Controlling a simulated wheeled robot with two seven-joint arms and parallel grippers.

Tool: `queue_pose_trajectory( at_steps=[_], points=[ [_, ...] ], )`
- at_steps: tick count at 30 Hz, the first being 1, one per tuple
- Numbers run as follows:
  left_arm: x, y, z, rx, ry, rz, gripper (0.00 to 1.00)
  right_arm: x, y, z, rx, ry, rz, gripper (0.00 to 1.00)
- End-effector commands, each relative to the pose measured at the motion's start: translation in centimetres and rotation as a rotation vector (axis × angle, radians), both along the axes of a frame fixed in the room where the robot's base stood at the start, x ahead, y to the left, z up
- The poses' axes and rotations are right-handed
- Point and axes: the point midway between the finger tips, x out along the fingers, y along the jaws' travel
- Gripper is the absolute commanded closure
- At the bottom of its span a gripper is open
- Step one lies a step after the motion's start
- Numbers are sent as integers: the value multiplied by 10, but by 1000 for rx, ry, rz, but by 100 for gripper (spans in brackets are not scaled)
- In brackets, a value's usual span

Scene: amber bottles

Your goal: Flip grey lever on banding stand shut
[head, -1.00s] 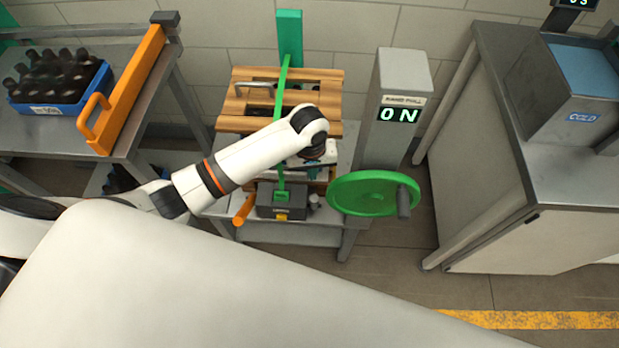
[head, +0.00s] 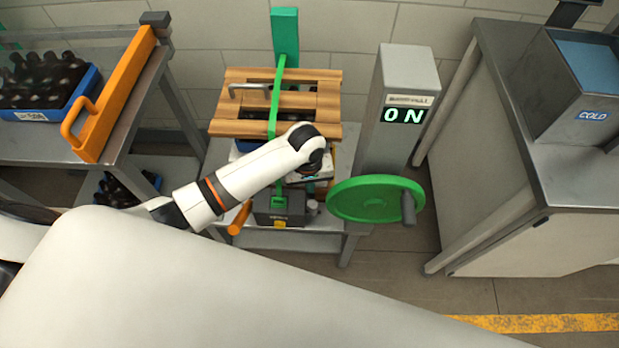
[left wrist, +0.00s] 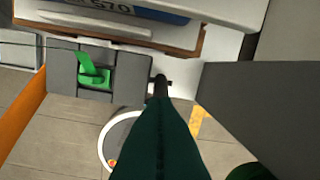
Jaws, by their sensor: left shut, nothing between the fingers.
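A short grey stub (head: 312,207), perhaps the grey lever, stands at the block's right. My left gripper (left wrist: 161,98) is shut and empty, its dark green fingers pointing at a small dark lever end (left wrist: 161,84) beside the block. Whether they touch is unclear. In the head view my arm mostly hides the fingers.
A green handwheel (head: 375,199) and a grey post with an ON display (head: 405,115) stand at the right. An orange handle (head: 239,218) is left of the block. A bottle crate (head: 85,93) sits on the left table. A COLD bin (head: 570,85) tops the right cabinet.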

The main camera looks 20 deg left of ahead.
Motion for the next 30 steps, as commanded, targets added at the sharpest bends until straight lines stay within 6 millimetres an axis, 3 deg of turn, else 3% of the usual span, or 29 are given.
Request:
queue_pose_trajectory(
  at_steps=[3,10,22,30],
  points=[
    [0,-1,-22,1,3,-1,100,0,4,-1,5,-1,-1,64],
    [1,-2,-44,1,0,0,100,-1,10,-3,12,2,-4,64],
    [1,-2,-46,0,0,-1,100,-6,6,-2,8,8,-2,64],
    [-20,-9,-42,-2,6,1,100,-6,3,34,3,9,-1,64]
  ],
)
